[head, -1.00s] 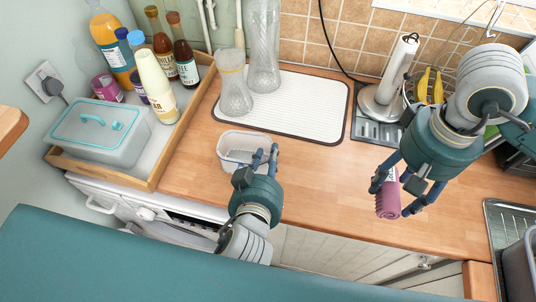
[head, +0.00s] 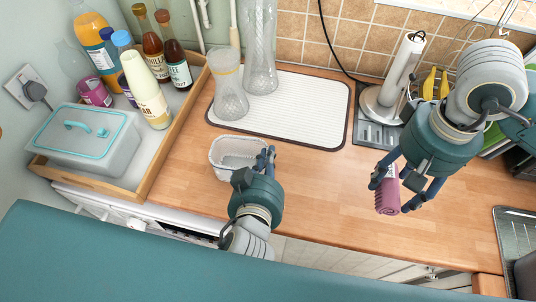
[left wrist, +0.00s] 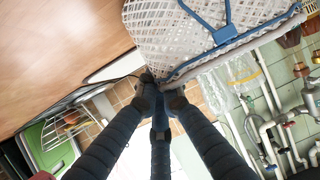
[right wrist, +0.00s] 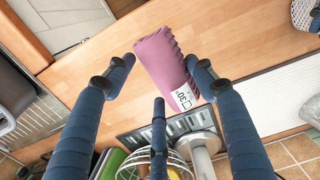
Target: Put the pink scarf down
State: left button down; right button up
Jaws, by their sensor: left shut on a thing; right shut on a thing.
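The pink scarf (head: 386,196) is a rolled bundle. It hangs below my right gripper (head: 396,185), which is shut on it over the front right of the wooden counter. In the right wrist view the scarf (right wrist: 160,62) sits between the fingers, with a white tag at its end. I cannot tell whether its lower end touches the counter. My left gripper (head: 263,160) is shut on the near right rim of a white mesh basket (head: 222,158) at the counter's front. The basket's wall fills the top of the left wrist view (left wrist: 180,45).
A drying mat (head: 300,115) with two glass vessels lies behind the basket. A paper towel holder (head: 385,105) stands at the back right. A wooden tray (head: 150,185) with bottles and a lidded box is on the left. Counter between basket and scarf is clear.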

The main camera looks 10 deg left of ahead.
jog(key=shift+w, duration=0.1)
jog(key=w+a+r, duration=0.2)
jog(key=w+a, duration=0.1)
jog(key=a, duration=0.4)
jog(key=w+a+r, duration=0.1)
jog(key=w+a, duration=0.2)
jog(key=a, duration=0.4)
notch_tip(320, 180, up, 5)
send_over(242, 140)
jog(key=s+d, duration=0.3)
jog(key=s, duration=0.1)
jog(key=shift+a+f, duration=0.25)
jog(key=shift+f, duration=1.45)
jog(key=shift+a+f, duration=0.25)
jog(key=shift+f, duration=1.45)
jog(key=shift+a+f, duration=0.25)
jog(key=shift+f, duration=1.45)
jog(key=o, duration=1)
jog(key=shift+f, duration=0.15)
jog(key=shift+o, duration=0.2)
